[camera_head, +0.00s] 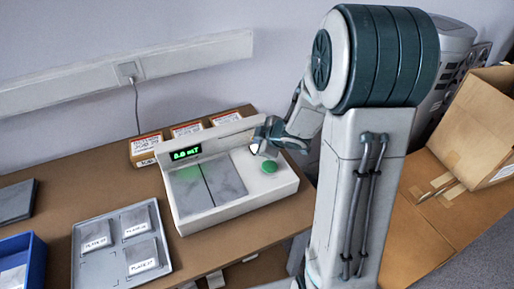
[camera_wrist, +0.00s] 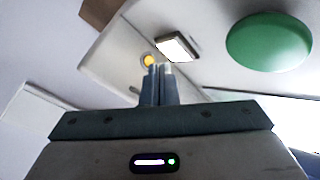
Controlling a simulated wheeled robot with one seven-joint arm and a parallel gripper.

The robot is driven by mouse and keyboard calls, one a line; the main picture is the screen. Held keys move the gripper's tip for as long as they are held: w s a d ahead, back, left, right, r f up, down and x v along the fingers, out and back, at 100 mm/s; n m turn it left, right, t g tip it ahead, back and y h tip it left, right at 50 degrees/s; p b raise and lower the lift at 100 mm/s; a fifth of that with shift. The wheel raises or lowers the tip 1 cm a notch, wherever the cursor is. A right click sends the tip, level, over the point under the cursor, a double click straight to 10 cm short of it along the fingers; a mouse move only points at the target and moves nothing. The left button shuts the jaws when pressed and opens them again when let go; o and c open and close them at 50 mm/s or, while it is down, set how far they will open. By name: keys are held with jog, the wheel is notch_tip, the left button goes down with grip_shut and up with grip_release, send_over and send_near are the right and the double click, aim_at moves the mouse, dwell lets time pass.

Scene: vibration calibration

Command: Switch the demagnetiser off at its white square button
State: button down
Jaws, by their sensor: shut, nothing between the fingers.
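The demagnetiser (camera_head: 236,206) is a white box on the brown table, with two grey plates on top and a lit green display (camera_head: 186,152) reading in mT; its first digit is hard to tell. In the wrist view its white square button (camera_wrist: 177,46) glows in a dark frame. A yellow round lamp (camera_wrist: 149,60) is left of it, and a large green dome button (camera_wrist: 268,42) is to the right, also seen in the head view (camera_head: 269,167). My gripper (camera_wrist: 159,69) is shut and empty, its tips just below the square button in the picture; contact cannot be told.
A grey tray (camera_head: 84,268) with several labelled plates lies left of the demagnetiser. A blue bin (camera_head: 31,246) is at the far left. Small labelled cartons (camera_head: 146,148) stand behind. An open cardboard box (camera_head: 482,120) is at right. Bare table shows between tray and demagnetiser.

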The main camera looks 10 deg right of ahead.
jog(key=shift+f, duration=0.1)
dwell(0.7)
jog(key=shift+f+b, duration=0.3)
jog(key=shift+f+b, duration=0.35)
jog(key=shift+f, duration=0.1)
dwell(0.5)
dwell(0.4)
jog(key=shift+r+p, duration=0.85)
jog(key=shift+p, duration=0.1)
jog(key=shift+r, duration=0.1)
notch_tip(320, 180, up, 5)
jog(key=p, duration=0.5)
